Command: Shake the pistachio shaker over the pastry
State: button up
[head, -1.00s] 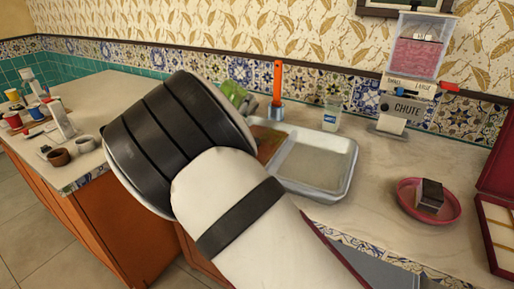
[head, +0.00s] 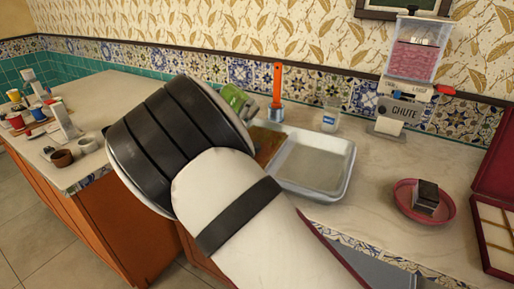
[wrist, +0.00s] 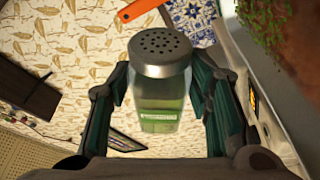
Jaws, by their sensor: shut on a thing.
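My gripper (wrist: 160,92) is shut on the pistachio shaker (wrist: 160,108), a clear jar with green contents, a green label and a perforated metal lid. In the wrist view the lid is at the far end from the palm, with a finger on each side. In the head view my arm hides the gripper; a green and grey patch (head: 235,100) beside the arm's end looks like part of the shaker. A brown surface (head: 268,143) lies beside it, partly hidden; I cannot tell if it is the pastry. The wrist view shows a blurred brown surface with green bits (wrist: 262,22) at upper right.
A metal tray (head: 345,172) lies on the counter, with an orange-handled tool (head: 277,80) and a small labelled jar (head: 331,117) behind it. A chute dispenser (head: 402,112), a pink dish (head: 405,207) with a dark block, and a red box (head: 495,150) stand to the right.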

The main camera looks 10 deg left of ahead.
jog(key=shift+s+d+p, duration=0.55)
jog(key=shift+s+p, duration=0.6)
jog(key=shift+s, duration=0.55)
jog(key=shift+s+d+p, duration=0.6)
jog(key=shift+s+p, duration=0.5)
jog(key=shift+s, duration=0.6)
jog(key=shift+s+d+p, duration=0.55)
jog(key=shift+s+p, duration=0.6)
jog(key=shift+s, duration=0.55)
jog(key=shift+p, duration=0.35)
jog(key=shift+r, duration=0.1)
jog(key=shift+w+a+b, duration=0.3)
jog(key=shift+a+b, duration=0.05)
jog(key=shift+a, duration=0.75)
jog(key=shift+w+a+b, duration=0.3)
jog(key=shift+w+a, duration=0.05)
jog(key=shift+a, duration=0.7)
jog(key=shift+w+a+b, duration=0.3)
jog(key=shift+a+b, duration=0.05)
jog(key=shift+a, duration=0.75)
